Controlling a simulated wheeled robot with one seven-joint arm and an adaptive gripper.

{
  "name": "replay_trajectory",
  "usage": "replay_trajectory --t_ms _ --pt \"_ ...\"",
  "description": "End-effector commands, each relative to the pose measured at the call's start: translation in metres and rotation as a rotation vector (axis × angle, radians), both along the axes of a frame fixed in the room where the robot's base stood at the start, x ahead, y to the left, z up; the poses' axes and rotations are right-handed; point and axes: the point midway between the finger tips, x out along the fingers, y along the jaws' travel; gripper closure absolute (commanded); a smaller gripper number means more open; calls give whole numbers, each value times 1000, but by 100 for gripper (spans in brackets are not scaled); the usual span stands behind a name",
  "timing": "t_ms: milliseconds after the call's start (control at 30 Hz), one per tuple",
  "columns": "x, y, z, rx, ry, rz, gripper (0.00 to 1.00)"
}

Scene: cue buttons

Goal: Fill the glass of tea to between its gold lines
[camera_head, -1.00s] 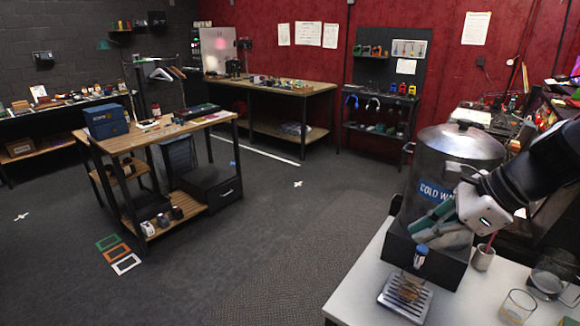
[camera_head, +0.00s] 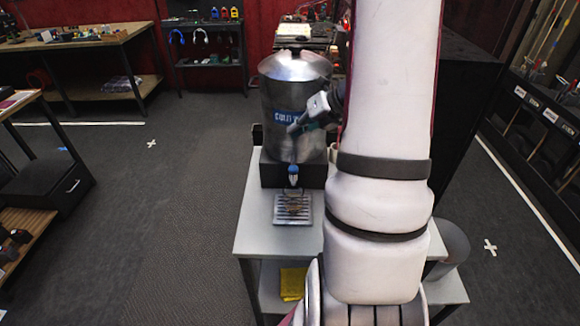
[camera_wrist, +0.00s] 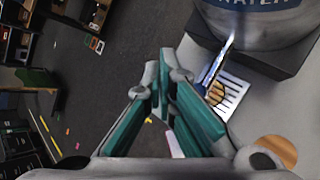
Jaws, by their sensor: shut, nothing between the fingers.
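The glass of tea (camera_head: 293,206) appears as a small amber shape on the slatted drip tray (camera_head: 278,219), below the tap (camera_head: 293,176) with its blue handle. The wrist view also shows amber in the glass (camera_wrist: 215,94). Its gold lines and fill level are too small to tell. The metal urn (camera_head: 278,95) is labelled COLD WATER and stands on a black base.
The white table (camera_head: 256,228) is clear left of the tray. My arm hides the table's right side. A round brown-topped thing (camera_wrist: 277,150) lies near the gripper in the wrist view. A yellow cloth (camera_head: 292,282) lies on the lower shelf. The floor at left is open.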

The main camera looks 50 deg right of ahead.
Motion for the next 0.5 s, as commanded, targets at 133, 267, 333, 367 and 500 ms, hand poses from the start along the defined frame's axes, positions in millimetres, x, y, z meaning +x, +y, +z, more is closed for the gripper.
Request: replay_trajectory --t_ms 133,267,333,367,500 --pt "1 1 -1 0 0 2 100" --pt "2 1 -10 1 0 1 100" --pt "3 1 -17 0 0 2 100" --pt "3 1 -21 0 0 2 100" --pt "4 1 -40 2 0 0 100"
